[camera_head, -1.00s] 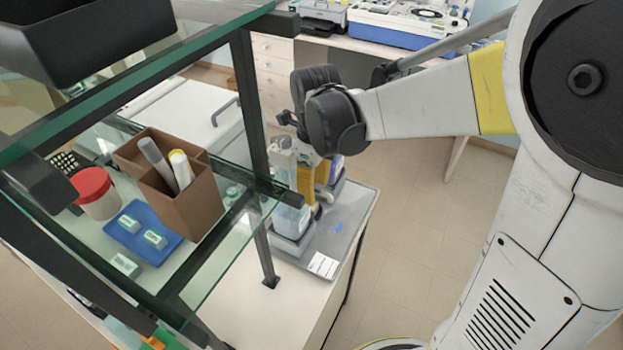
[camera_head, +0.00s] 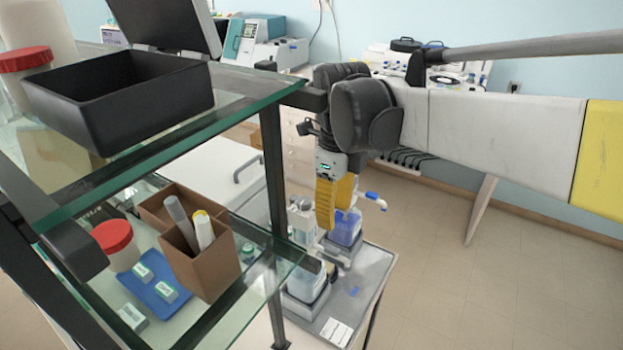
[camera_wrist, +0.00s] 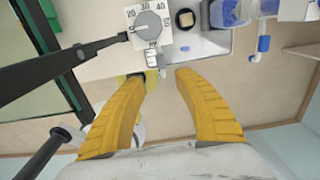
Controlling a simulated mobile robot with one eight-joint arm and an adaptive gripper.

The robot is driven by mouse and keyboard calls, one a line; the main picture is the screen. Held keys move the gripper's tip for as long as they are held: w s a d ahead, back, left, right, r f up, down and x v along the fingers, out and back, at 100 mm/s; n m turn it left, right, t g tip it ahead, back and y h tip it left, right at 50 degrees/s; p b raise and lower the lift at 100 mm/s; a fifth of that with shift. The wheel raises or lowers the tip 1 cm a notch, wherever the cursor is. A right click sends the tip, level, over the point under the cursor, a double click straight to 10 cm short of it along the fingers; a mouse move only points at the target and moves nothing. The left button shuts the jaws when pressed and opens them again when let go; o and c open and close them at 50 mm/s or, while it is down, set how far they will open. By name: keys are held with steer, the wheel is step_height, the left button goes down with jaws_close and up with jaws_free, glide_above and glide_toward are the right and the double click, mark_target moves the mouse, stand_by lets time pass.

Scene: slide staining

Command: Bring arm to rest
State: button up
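My gripper (camera_head: 335,203) hangs pointing down in the head view, its yellow fingers above the grey tray of staining bottles. In the wrist view its two yellow fingers (camera_wrist: 160,85) are spread apart with a clear gap and nothing held between them. My arm reaches in from the right of the head view, roughly level. The bottles stand below and beside the fingers; the head view does not show clearly whether any touch them.
A glass shelf (camera_head: 250,88) with a black frame stands at the left, close to my wrist. It holds a black bin (camera_head: 125,108), a brown box (camera_head: 212,272) and a blue tray (camera_head: 150,294). The bottle tray (camera_head: 372,268) is below. Open floor (camera_head: 480,270) lies to the right.

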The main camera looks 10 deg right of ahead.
stand_by(0.3)
steer(key=s+d+f+n+t+b, duration=0.1)
steer(key=s+f+n+t+b, duration=0.1)
steer(key=f+n, duration=0.4)
steer(key=s+d+f+n+t+b, duration=0.1)
steer(key=s+f+n+b, duration=0.4)
steer(key=n, duration=0.7)
steer(key=s+d+f+n+t+b, duration=0.1)
steer(key=s+f+n+t+b, duration=0.3)
steer(key=n, duration=0.5)
step_height(320, 180, down, 3)
steer(key=b, duration=0.3)
steer(key=shift+d+r, duration=0.15)
